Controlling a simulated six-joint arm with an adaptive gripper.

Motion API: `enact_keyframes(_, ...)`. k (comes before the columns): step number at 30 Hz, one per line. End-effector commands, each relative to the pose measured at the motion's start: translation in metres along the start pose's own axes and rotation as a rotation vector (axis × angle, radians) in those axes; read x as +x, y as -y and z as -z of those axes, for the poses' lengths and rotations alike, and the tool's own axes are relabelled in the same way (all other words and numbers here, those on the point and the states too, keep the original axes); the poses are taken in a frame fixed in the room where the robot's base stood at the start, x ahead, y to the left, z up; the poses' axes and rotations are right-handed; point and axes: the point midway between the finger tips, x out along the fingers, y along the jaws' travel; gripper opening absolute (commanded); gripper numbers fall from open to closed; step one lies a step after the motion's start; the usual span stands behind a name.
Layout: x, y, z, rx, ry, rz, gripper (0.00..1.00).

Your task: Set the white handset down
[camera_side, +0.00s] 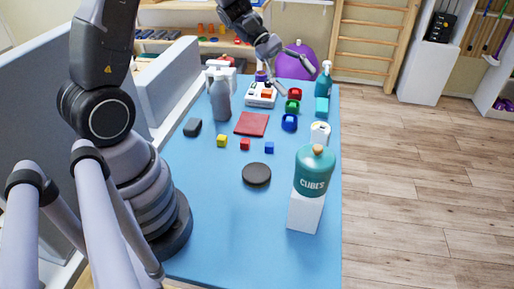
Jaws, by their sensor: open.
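My gripper (297,76) is open over the far end of the blue table (205,250), in front of a purple ball. A white device (255,101) with dark and orange-red parts lies on the table below and left of my gripper. I cannot tell at this size whether the white handset is part of it or a separate piece. Nothing clearly shows between the fingers.
A grey bottle (220,102) stands left of the white device. Red (295,93), green (292,106) and blue (289,122) pieces sit to its right. A red mat (251,124), small cubes, a dark disc (257,174) and a teal CUBES jar (314,174) on a white block are nearer.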

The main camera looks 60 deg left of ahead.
Motion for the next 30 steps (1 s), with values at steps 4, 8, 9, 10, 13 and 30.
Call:
enact_keyframes(4, -0.03, 0.038, -0.07, 0.401, -0.114, 0.219, 0.66)
enact_keyframes(8, -0.062, 0.076, -0.104, 0.736, -0.262, 0.392, 0.66)
enact_keyframes(9, -0.073, 0.087, -0.111, 0.835, -0.315, 0.439, 0.66)
enact_keyframes(10, -0.081, 0.094, -0.115, 0.908, -0.358, 0.472, 0.66)
enact_keyframes(13, -0.109, 0.114, -0.124, 1.123, -0.502, 0.567, 0.66)
enact_keyframes(30, -0.159, 0.137, -0.131, 1.446, -0.789, 0.701, 0.66)
